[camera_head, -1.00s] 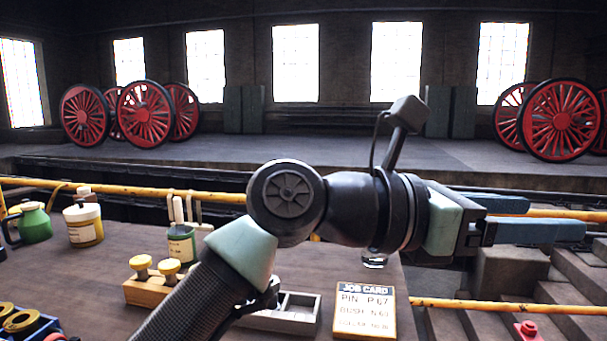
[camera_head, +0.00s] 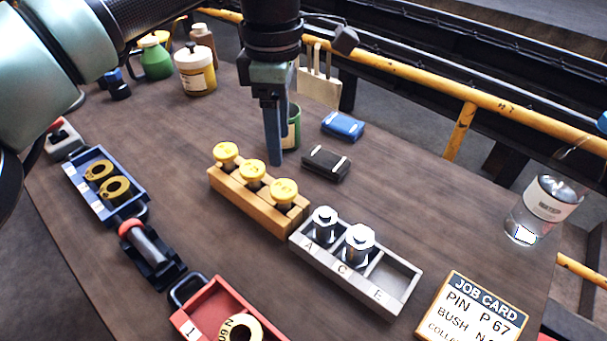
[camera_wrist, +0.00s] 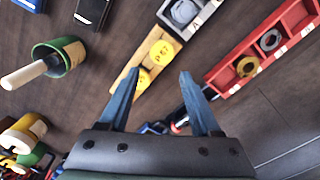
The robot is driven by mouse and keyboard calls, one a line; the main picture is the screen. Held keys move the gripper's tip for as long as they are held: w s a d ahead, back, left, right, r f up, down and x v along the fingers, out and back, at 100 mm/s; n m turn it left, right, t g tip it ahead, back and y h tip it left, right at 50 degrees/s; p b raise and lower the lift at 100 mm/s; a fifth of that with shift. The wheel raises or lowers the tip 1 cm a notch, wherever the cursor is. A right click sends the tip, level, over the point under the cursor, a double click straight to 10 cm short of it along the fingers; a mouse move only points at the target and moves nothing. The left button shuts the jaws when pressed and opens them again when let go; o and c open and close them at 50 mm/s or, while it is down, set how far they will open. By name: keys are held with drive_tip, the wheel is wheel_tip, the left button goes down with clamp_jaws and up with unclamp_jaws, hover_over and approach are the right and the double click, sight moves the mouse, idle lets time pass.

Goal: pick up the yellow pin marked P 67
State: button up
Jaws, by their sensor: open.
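Yellow round-headed pins stand in a row in a wooden block (camera_head: 247,206), with lettering on their heads too small to read in the head view. In the wrist view, one yellow pin (camera_wrist: 163,54) bears a mark that looks like P 67; it seems to be the pin (camera_head: 284,192) at the grey tray end, but I cannot be sure. Another yellow pin (camera_wrist: 143,78) is closer to my fingers. My gripper (camera_head: 274,160) points down, open and empty, above and just behind the block in the head view. In the wrist view its blue fingers (camera_wrist: 160,75) are spread below the marked pin.
A grey tray (camera_head: 345,277) with metal nuts adjoins the block. A green tin (camera_head: 293,128) stands close behind my gripper. A red tray (camera_head: 196,300) and blue tray (camera_head: 105,202) hold yellow rings. A job card (camera_head: 468,310) and glass jar (camera_head: 540,209) are at right.

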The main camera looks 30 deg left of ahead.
sight(284, 188)
drive_tip(key=f, duration=0.6)
drive_tip(key=shift+s+f, duration=0.3)
drive_tip(key=shift+w+d+f, duration=0.1)
drive_tip(key=shift+f, duration=1.45)
drive_tip(key=shift+w+d+f, duration=0.1)
drive_tip(key=shift+f, duration=1.4)
drive_tip(key=shift+c, duration=0.2)
clamp_jaws()
drive_tip(key=shift+r, duration=0.1)
